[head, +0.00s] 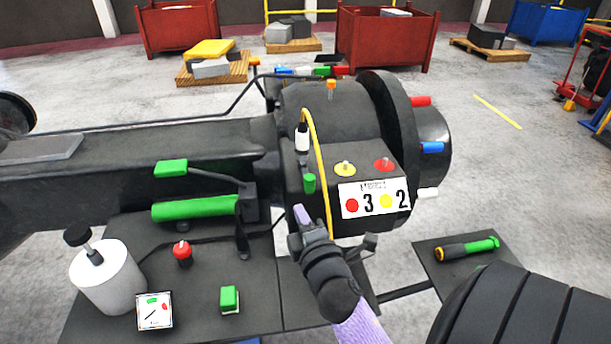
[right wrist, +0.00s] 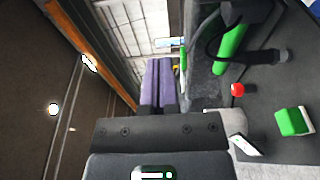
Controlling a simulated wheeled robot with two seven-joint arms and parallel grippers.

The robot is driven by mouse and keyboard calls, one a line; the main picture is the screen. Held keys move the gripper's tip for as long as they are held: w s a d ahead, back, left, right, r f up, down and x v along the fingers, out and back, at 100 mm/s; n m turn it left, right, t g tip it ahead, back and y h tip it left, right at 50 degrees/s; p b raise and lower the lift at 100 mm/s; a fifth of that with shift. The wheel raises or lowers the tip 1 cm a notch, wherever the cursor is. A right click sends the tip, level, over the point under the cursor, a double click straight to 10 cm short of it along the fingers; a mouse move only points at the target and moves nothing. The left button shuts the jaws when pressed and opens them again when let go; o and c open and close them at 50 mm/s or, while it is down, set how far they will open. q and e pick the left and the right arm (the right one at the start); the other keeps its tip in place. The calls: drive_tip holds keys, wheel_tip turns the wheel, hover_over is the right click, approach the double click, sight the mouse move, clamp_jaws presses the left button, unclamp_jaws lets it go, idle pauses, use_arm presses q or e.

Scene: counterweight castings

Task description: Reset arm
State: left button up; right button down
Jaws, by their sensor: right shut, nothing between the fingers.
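My right gripper (head: 302,214) is in front of the dark machine casting (head: 340,125), above the dark work table (head: 255,290). Its purple fingers are together with nothing between them; they also show in the right wrist view (right wrist: 157,83). The fingers point up and away from the table. A gap between the gripper and the casting cannot be judged exactly. My left gripper is not in the head view.
Red bins (head: 385,40) and loaded pallets stand behind.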

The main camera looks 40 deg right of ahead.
drive_tip(key=s+a+f+m+g+y, duration=0.4)
drive_tip(key=s+a+f+m+g, duration=0.15)
drive_tip(key=s+a+g, duration=0.2)
drive_tip(key=s+a+f+m+g+y, duration=0.4)
drive_tip(key=s+a+f+m+g, duration=0.15)
drive_tip(key=s+a, duration=0.3)
wheel_tip(320, 180, down, 24)
drive_tip(key=s+d+r+g+b, duration=0.1)
drive_tip(key=s+b, duration=0.1)
drive_tip(key=b, duration=0.6)
drive_tip(key=s+d+f+g+b, duration=0.1)
drive_tip(key=s+f+b, duration=0.3)
drive_tip(key=s+f, duration=0.3)
drive_tip(key=s+d+f+b, duration=0.2)
drive_tip(key=s+f+b, duration=0.2)
drive_tip(key=f, duration=0.9)
drive_tip(key=s, duration=0.3)
drive_tip(key=shift+d+f+g+h, duration=0.15)
drive_tip(key=shift+f+g+h, duration=0.1)
drive_tip(key=shift+g+h, duration=0.15)
